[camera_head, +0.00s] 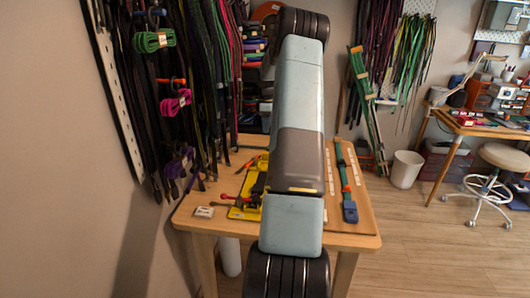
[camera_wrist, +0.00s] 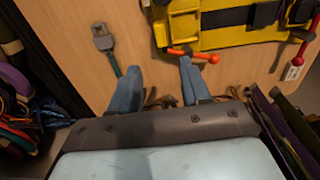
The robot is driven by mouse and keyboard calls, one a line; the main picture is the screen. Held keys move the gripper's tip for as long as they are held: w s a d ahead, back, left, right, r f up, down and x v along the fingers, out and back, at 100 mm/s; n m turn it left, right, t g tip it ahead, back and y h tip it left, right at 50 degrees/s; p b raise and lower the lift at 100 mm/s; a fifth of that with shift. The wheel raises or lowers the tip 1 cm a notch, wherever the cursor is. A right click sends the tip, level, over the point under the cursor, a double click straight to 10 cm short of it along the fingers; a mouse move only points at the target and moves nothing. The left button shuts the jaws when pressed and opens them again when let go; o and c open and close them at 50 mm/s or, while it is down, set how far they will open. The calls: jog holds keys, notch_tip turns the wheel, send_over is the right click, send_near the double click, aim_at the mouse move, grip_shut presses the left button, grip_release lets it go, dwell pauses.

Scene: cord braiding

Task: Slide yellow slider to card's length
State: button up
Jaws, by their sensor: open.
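A yellow board with black parts (camera_head: 240,213) lies on the table, left of my arm, partly hidden by it. In the wrist view a yellow piece with black straps (camera_wrist: 228,40) fills the top right. I cannot single out a yellow slider on it. A small white card-like piece (camera_head: 204,212) lies at the table's front left; I cannot tell if it is the card. My gripper (camera_wrist: 158,78) is open, with two blue fingers apart and nothing seen held between them. An orange-red rod (camera_wrist: 193,55) lies just beyond the fingertips. My gripper is not visible in the head view.
A blue-ended green strip (camera_head: 349,208) with an orange part lies on the table's right side. A grey buckle-like piece on a green strap (camera_wrist: 103,42) lies left of my fingers. Cords (camera_head: 170,100) hang along the left wall. A white bin (camera_head: 405,170) stands on the floor.

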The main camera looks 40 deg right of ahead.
notch_tip(320, 180, down, 13)
jog(key=shift+f, duration=0.2)
dwell(0.4)
jog(key=shift+c, duration=0.5)
grip_shut()
